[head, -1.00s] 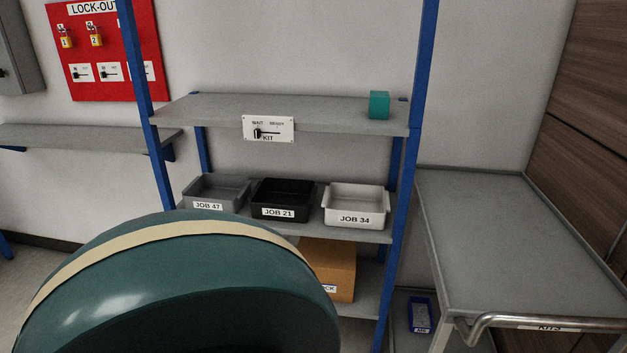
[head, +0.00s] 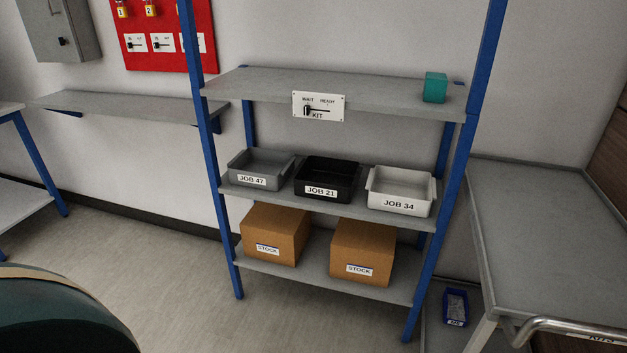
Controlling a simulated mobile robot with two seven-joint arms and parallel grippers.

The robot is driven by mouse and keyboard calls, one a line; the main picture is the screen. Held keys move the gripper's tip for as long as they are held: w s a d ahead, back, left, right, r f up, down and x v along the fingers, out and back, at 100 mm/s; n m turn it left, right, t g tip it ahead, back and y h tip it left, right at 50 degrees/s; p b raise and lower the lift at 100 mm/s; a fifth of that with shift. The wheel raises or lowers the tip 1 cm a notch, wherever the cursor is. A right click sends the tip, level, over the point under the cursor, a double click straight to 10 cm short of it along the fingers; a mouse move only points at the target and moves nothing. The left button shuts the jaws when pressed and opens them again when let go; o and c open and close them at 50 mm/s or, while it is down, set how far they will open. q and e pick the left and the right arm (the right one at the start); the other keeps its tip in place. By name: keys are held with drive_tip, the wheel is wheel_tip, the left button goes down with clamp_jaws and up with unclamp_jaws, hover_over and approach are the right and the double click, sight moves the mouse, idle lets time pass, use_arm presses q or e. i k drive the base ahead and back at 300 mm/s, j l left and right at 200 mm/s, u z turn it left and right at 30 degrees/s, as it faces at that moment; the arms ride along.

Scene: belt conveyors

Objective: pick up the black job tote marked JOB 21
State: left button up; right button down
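The black tote marked JOB 21 (head: 321,191) sits upright on the middle shelf (head: 290,199) of the blue-posted rack in the head view. It looks empty. It stands between a grey tote marked JOB 47 (head: 252,182) on its left and a white tote marked JOB 34 (head: 399,205) on its right, with narrow gaps. Neither of my grippers shows in the head view.
Two STOCK boxes (head: 362,268) stand on the bottom shelf. The top shelf holds a teal block (head: 435,88) and a WAIT/READY sign (head: 318,107). A grey cart (head: 540,215) stands close at the right. A dark green rounded thing (head: 60,318) fills the lower left. Floor before the rack is clear.

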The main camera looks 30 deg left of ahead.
sight(320, 178)
drive_tip(key=u, duration=0.85)
drive_tip(key=i+z, duration=0.1)
drive_tip(key=z, duration=0.3)
drive_tip(key=j+z, duration=0.15)
drive_tip(key=z, duration=0.2)
drive_tip(key=i+j+z, duration=0.1)
drive_tip(key=z, duration=0.3)
drive_tip(key=j+z, duration=0.15)
drive_tip(key=z, duration=0.25)
drive_tip(key=i+j+z, duration=0.1)
drive_tip(key=j+z, duration=0.2)
drive_tip(key=j, duration=0.25)
drive_tip(key=j+z, duration=0.3)
drive_tip(key=j, duration=0.25)
drive_tip(key=k+j+z, duration=0.1)
drive_tip(key=j+z, duration=0.15)
drive_tip(key=j, duration=0.85)
